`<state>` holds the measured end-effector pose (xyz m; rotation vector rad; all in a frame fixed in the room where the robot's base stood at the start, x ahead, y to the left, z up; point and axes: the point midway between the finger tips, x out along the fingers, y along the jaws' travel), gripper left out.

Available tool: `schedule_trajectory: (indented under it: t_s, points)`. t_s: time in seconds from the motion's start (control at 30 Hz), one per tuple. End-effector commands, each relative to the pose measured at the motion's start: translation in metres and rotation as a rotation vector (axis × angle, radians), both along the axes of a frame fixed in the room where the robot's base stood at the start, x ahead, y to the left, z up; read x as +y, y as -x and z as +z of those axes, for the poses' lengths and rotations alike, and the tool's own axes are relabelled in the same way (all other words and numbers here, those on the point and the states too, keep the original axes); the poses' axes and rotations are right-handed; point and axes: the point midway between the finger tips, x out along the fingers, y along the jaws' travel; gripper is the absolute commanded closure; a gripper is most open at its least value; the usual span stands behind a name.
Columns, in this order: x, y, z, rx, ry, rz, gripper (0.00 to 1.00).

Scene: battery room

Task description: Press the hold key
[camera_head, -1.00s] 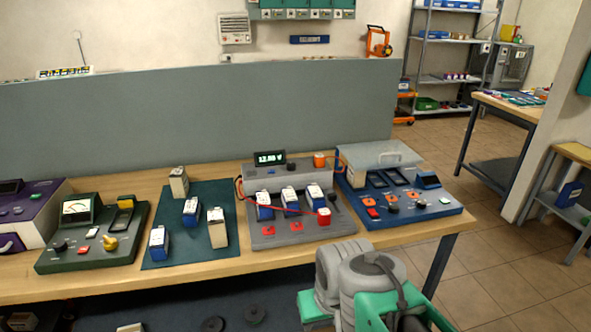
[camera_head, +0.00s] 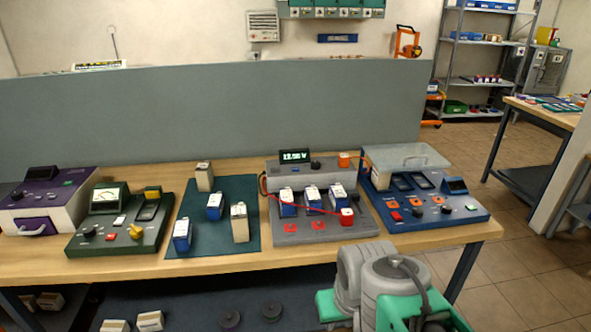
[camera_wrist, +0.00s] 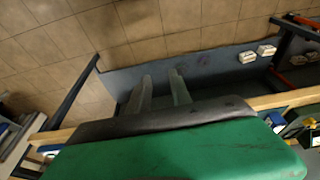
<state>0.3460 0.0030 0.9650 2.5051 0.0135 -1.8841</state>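No key labelled hold can be read at this size. The grey tester (camera_head: 283,178) on the bench has a lit display (camera_head: 295,156), a black knob, battery blocks, a red lead and two red buttons (camera_head: 305,226). The blue station (camera_head: 440,217) to its right has a red key (camera_head: 397,216), orange keys, a knob and a small screen. The green meter unit (camera_head: 119,235) has a dial, a red key, a white key and a yellow knob. In the wrist view my gripper (camera_wrist: 161,90) has its two fingers apart with nothing between them; no key is near it.
A purple unit (camera_head: 52,200) stands at the far left. Battery blocks stand on a dark green mat (camera_head: 204,243). A grey partition (camera_head: 200,120) runs behind the bench (camera_head: 250,261). Another table (camera_head: 515,150) stands at right, with free floor (camera_head: 497,258) between.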

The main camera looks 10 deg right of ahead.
Motion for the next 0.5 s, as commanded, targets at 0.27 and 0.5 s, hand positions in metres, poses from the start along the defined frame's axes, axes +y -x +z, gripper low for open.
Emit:
schedule_trajectory:
  t_s: [0.27, 0.5]
  points:
    - [0.0, 0.0, 0.0, 0.0, 0.0, 0.0, 0.98]
    - [0.0, 0.0, 0.0, 0.0, 0.0, 0.0, 1.0]
